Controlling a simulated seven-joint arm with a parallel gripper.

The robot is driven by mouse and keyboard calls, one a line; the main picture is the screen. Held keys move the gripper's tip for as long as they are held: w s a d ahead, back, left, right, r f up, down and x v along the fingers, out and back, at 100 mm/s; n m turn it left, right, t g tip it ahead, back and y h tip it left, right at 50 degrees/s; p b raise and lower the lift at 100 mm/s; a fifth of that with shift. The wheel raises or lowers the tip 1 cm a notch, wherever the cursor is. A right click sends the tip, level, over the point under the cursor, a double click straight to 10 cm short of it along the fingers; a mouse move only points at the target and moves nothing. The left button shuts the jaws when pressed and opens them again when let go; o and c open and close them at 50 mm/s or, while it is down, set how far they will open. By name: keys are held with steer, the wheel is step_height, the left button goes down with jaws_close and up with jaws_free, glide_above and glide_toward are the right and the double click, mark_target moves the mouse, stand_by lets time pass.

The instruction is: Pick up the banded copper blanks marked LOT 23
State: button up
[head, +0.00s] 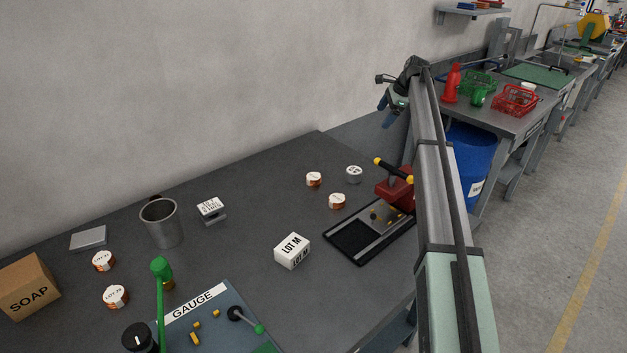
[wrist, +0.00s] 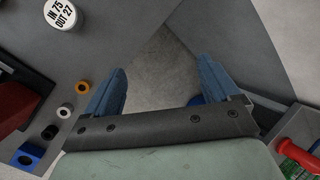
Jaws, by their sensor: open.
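Several banded copper blanks with white lettered tops stand on the dark bench. Two are at the left, an upper blank (head: 103,261) and a lower blank (head: 116,296). Two more are toward the right, a far blank (head: 314,179) and a nearer blank (head: 337,201). Their lot numbers are too small to read surely. My gripper (head: 386,113) is raised past the bench's right end, away from all of them. In the wrist view its blue fingers (wrist: 160,76) are spread with nothing between, above bare floor.
A grey disc (head: 354,174) stands by the right-hand blanks; its wrist-view top (wrist: 61,13) reads "IN 75 OUT 27". A red device with a black tray (head: 350,243), a LOT M box (head: 292,251), metal cup (head: 161,224), gauge board (head: 210,320) and SOAP box (head: 28,285) occupy the bench.

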steer(key=s+a+f+g+h, duration=0.1)
steer(key=s+a+g, duration=0.1)
steer(key=s+a, duration=0.75)
steer(key=s+a+f+g+h, duration=0.1)
steer(key=s+a+f, duration=0.1)
steer(key=s+a, duration=0.8)
glide_above(313, 176)
steer(key=shift+m, duration=0.4)
steer(key=f, duration=0.5)
steer(key=d+f, duration=0.1)
steer(key=f, duration=0.1)
steer(key=shift+s+f, duration=0.2)
steer(key=shift+f, duration=0.05)
steer(key=shift+w+a+f, duration=0.1)
steer(key=shift+a+f, duration=0.05)
steer(key=shift+f, duration=1.3)
steer(key=shift+w+a+f, duration=0.1)
steer(key=shift+a+f, duration=0.05)
steer(key=shift+f, duration=1.25)
steer(key=shift+c, duration=0.5)
steer(key=c, duration=1.2)
steer(key=shift+o, duration=0.2)
steer(key=shift+r, duration=0.15)
